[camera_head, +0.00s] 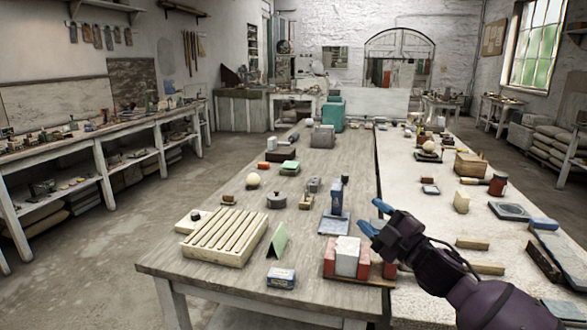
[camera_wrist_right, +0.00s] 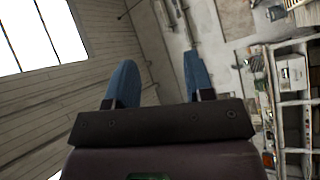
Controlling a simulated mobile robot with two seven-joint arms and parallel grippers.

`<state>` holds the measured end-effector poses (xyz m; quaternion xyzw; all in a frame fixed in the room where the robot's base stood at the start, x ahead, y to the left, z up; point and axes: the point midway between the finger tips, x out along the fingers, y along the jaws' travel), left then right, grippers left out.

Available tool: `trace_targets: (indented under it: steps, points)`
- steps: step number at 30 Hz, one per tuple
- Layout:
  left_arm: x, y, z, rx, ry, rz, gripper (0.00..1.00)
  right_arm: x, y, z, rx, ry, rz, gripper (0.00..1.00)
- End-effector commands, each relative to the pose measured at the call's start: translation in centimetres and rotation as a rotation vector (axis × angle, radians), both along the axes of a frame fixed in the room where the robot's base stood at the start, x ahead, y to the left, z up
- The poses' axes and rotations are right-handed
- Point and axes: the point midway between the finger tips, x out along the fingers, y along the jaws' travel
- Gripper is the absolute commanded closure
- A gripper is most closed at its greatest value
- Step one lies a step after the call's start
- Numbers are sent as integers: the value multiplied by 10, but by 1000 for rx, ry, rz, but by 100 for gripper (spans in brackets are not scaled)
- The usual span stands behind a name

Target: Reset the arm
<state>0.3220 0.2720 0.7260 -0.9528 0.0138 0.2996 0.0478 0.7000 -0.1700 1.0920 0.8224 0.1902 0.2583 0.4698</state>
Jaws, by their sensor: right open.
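My right gripper (camera_head: 374,218) comes in from the lower right of the head view, above the front of the table. Its two blue fingers are apart with nothing between them. In the right wrist view the same fingers (camera_wrist_right: 158,85) stand open against the ceiling, wall and shelves. Below and left of the fingers in the head view, a grey-white block (camera_head: 347,257) stands between red blocks (camera_head: 330,257) on the table. My left gripper is not in view.
The long table (camera_head: 160,258) holds a slatted tray (camera_head: 222,238), a green wedge (camera_head: 278,241), a small blue box (camera_head: 281,278), a blue stand (camera_head: 334,222), a cream sphere (camera_head: 253,180) and a sphere on a base (camera_head: 429,147). Open floor (camera_head: 100,255) lies left.

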Motion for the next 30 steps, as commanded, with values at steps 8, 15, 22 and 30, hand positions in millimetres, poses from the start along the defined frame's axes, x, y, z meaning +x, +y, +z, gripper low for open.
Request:
trace_targets:
  steps: [8, 15, 22, 30]
  points:
    - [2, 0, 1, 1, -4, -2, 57, -55, -22, -106, 280, 360, -150, 52]
    - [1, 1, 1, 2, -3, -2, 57, -118, -44, -185, 470, 609, -278, 52]
    - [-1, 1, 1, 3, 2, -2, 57, -191, -65, -247, 620, 776, -395, 52]
    - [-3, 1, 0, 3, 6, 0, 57, -289, -91, -314, 738, 934, -573, 52]
